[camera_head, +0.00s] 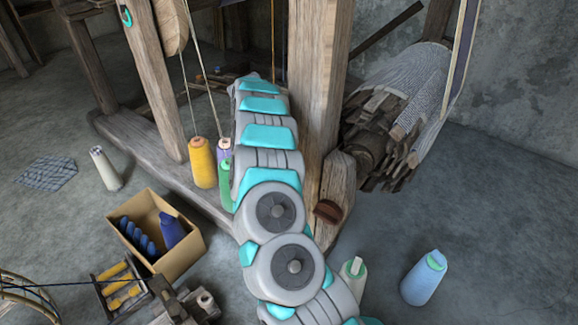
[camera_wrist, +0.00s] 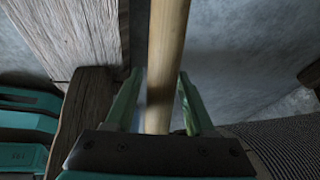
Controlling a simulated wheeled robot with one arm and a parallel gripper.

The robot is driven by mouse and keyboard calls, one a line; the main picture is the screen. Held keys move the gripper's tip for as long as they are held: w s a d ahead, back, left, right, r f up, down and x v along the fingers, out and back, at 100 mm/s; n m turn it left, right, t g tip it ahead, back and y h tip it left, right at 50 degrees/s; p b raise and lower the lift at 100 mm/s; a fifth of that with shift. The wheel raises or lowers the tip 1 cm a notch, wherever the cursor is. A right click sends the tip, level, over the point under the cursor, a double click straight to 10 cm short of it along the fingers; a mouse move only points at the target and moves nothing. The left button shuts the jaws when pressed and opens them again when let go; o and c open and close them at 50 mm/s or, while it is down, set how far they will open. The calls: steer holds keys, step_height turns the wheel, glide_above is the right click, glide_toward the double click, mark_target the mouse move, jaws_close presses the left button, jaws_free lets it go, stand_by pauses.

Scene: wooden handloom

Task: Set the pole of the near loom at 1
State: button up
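In the wrist view a smooth, pale wooden pole (camera_wrist: 168,40) runs from the top edge down between the two teal fingers of my gripper (camera_wrist: 162,78). One finger is on each side of the pole, close to it. I cannot tell whether both fingers touch it. The pole's ends and any setting marks are out of view. The loom shows in the head view as an upright post (camera_head: 318,70) with a lower block beside it. My arm covers part of the loom there, and my gripper and the pole do not show.
A cloth-wrapped roller (camera_head: 420,85) with wooden slats is right of the post. A yellow spool (camera_head: 203,163) stands left of my arm. A cardboard box (camera_head: 178,262) of blue spools is at lower left. A light blue spool (camera_head: 421,282) stands at lower right, with bare floor around it.

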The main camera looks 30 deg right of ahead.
jaws_close()
stand_by(1.2)
